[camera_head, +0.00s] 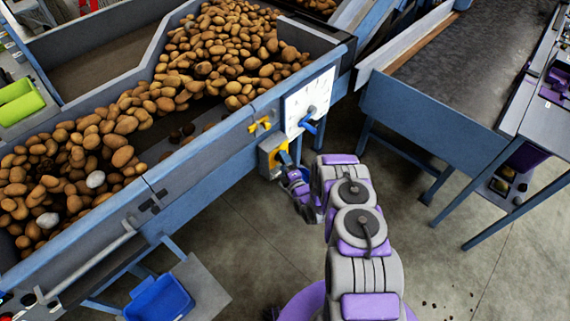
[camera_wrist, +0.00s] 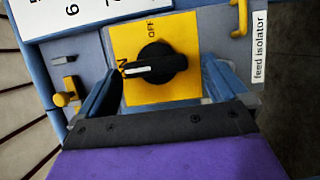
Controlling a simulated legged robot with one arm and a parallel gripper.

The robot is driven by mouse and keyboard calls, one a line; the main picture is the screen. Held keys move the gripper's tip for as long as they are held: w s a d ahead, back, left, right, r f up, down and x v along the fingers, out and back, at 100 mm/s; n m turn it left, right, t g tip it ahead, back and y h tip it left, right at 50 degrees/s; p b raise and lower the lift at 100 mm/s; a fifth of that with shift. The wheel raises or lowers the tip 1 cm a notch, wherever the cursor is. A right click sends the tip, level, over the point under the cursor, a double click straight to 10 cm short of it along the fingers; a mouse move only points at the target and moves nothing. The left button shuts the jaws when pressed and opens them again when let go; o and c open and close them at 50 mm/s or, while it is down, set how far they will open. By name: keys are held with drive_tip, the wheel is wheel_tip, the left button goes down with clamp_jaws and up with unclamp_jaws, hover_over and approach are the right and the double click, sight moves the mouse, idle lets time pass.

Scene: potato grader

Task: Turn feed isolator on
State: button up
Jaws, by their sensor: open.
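The feed isolator shows in the wrist view as a yellow plate (camera_wrist: 188,35) with a round black knob (camera_wrist: 162,66). The knob's white pointer lies to the left, at the partly hidden ON mark; OFF is printed above the knob. A white label (camera_wrist: 259,48) to the right reads "feed isolator". My gripper (camera_wrist: 160,70) is open, with one finger on each side of the knob; I cannot tell whether they touch it.
A white dial panel (camera_head: 309,97) with a blue handle sits just above the isolator. A yellow handle (camera_head: 260,125) is at its upper left. The hopper (camera_head: 205,140) holds many potatoes. A blue bin (camera_head: 158,300) stands at lower left. Open floor (camera_head: 440,270) lies to the right.

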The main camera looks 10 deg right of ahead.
drive_tip(key=p+v, duration=0.2)
drive_tip(key=v, duration=1.5)
drive_tip(key=shift+s, duration=0.15)
drive_tip(key=shift+f, duration=0.1)
drive_tip(key=w+d+r+m+g+h, duration=0.2)
drive_tip(key=w+d+r+g, duration=0.45)
drive_tip(key=w+r, duration=0.2)
drive_tip(key=s+d+r+m+g+h+b, duration=0.1)
drive_tip(key=s+r+m+g+h, duration=0.15)
drive_tip(key=r, duration=0.45)
drive_tip(key=s+d+r+m+g+h, duration=0.1)
drive_tip(key=s+r+m+g, duration=0.25)
drive_tip(key=r, duration=0.45)
drive_tip(key=s+a+r+m+g, duration=0.2)
drive_tip(key=s+a+r+m, duration=0.2)
drive_tip(key=s, duration=0.8)
drive_tip(key=s+a+r+m+g, duration=0.2)
drive_tip(key=s+r, duration=0.6)
drive_tip(key=s, duration=0.4)
drive_tip(key=s+a+r+m+g+y+b, duration=0.1)
drive_tip(key=s+a+r+m, duration=0.4)
drive_tip(key=s, duration=0.8)
drive_tip(key=shift+a+r+m+g, duration=0.4)
drive_tip(key=shift+r+m+g, duration=0.15)
drive_tip(key=shift+m+g, duration=0.35)
